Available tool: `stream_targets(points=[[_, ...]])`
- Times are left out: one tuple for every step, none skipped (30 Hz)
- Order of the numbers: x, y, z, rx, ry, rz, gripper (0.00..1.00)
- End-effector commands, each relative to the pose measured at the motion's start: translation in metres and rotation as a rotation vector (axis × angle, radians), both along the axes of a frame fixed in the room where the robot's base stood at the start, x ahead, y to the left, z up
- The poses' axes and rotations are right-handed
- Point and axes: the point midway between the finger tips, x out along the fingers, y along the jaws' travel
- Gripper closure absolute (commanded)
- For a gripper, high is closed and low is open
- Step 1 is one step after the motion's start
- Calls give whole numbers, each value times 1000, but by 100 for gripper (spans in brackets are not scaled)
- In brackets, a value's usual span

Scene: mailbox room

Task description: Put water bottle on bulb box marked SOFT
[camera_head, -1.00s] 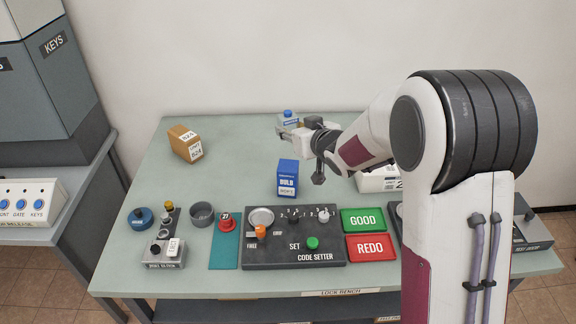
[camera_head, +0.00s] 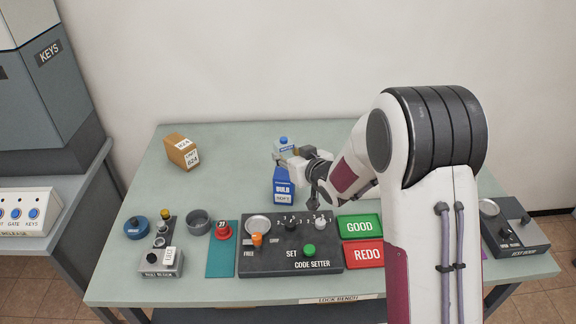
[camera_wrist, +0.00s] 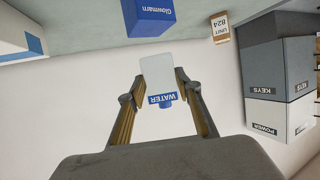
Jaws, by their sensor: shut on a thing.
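The water bottle (camera_head: 283,144) is pale with a blue cap and a blue band. My gripper (camera_head: 292,158) is shut on it, one finger on each side in the wrist view (camera_wrist: 154,98). The WATER label (camera_wrist: 162,98) appears upside down there. The blue bulb box (camera_head: 283,187) stands on the bench, with a small white label that seems to read SOFT. The bottle is just behind and above this box in the head view. In the wrist view, a gap shows between the bottle's base and the box (camera_wrist: 155,18). Whether the bottle is over the box is unclear.
A brown box (camera_head: 181,151) stands at the back left of the bench. The code setter (camera_head: 290,262), a green GOOD tray (camera_head: 360,226) and a red REDO tray (camera_head: 363,254) lie in front. My arm hides part of the right side.

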Motion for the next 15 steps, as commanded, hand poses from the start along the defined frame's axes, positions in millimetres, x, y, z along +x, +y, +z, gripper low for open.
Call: stream_targets(points=[[0,0,0,0,0,0,81],[0,0,0,0,0,0,81],[0,0,-1,0,0,0,81],[0,0,-2,0,0,0,81],[0,0,-3,0,1,0,81],[0,0,-6,0,2,0,81],[0,0,-8,0,2,0,81],[0,0,-11,0,3,0,81],[0,0,-14,0,3,0,81],[0,0,-17,-1,3,0,81],[0,0,-20,0,2,0,81],[0,0,-24,0,3,0,81],[0,0,-27,1,3,-1,81],[0,0,-30,1,3,-1,81],[0,0,-32,0,2,0,81]])
